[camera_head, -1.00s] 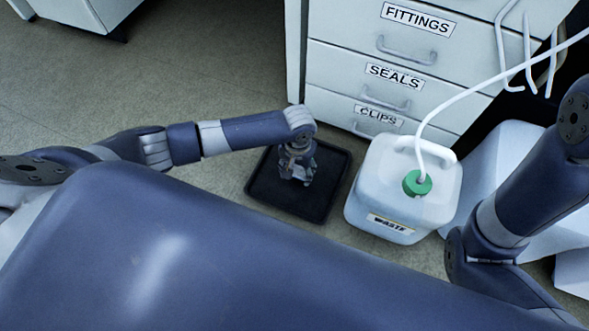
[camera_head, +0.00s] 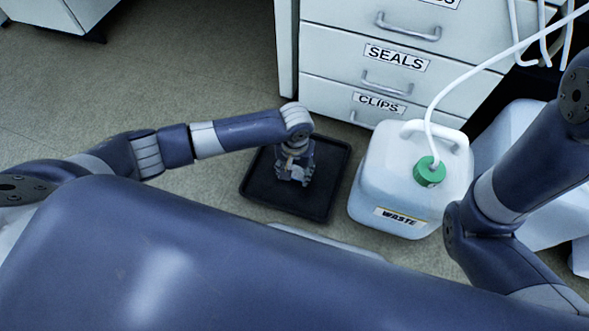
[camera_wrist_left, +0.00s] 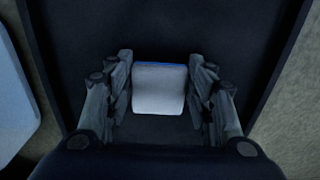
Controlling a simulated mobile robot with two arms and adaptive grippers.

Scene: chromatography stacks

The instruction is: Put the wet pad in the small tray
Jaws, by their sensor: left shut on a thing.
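The pad (camera_wrist_left: 158,90), pale grey-white with a blue far edge, sits between the fingers of my left gripper (camera_wrist_left: 160,97) in the left wrist view. The gripper is shut on it. In the head view my left gripper (camera_head: 293,176) points down over a black shallow tray (camera_head: 256,186) on the floor. The tray also fills most of the wrist view (camera_wrist_left: 170,20). I cannot tell whether the pad touches the tray floor. The pad is not clearly seen in the head view. My right arm shows at the right, but its gripper is out of view.
A white waste container (camera_head: 385,170) with a green cap (camera_head: 429,172) and a hose (camera_head: 465,83) stands just right of the tray. A drawer cabinet (camera_head: 345,62) stands behind. A pale edge (camera_head: 325,240) shows in front of the tray, mostly hidden by my body. Floor at left is clear.

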